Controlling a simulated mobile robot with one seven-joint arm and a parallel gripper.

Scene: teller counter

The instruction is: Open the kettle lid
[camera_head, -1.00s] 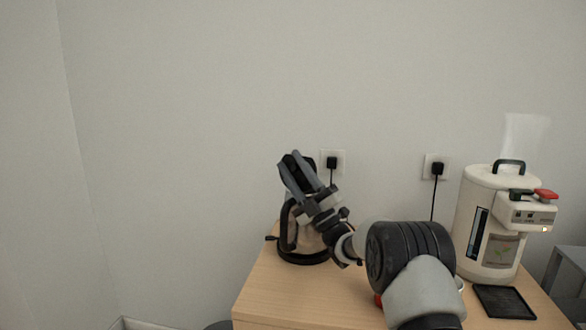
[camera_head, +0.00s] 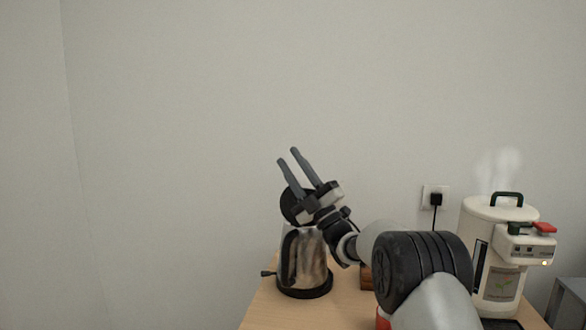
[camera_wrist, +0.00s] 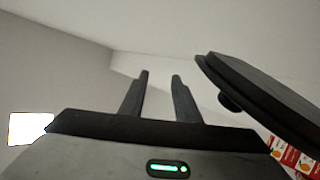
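The kettle (camera_head: 303,262) stands on the wooden counter, with a shiny metal body, black base and black handle on its left. Its round black lid (camera_head: 290,207) is raised and tilted up above the body, partly hidden behind my gripper. My gripper (camera_head: 288,155) is above the kettle, in front of the lid, with fingers apart and pointing up-left. In the wrist view, the gripper fingers (camera_wrist: 160,76) are spread with nothing between them. A dark tilted slab with a small knob, apparently the lid (camera_wrist: 262,93), is to their right and apart from them.
A cream hot-water dispenser (camera_head: 496,255) with a black handle and red lever stands at the right, steaming. A wall socket with a black plug (camera_head: 436,198) is behind. My arm covers the counter's middle. Bare counter (camera_head: 268,312) shows before the kettle.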

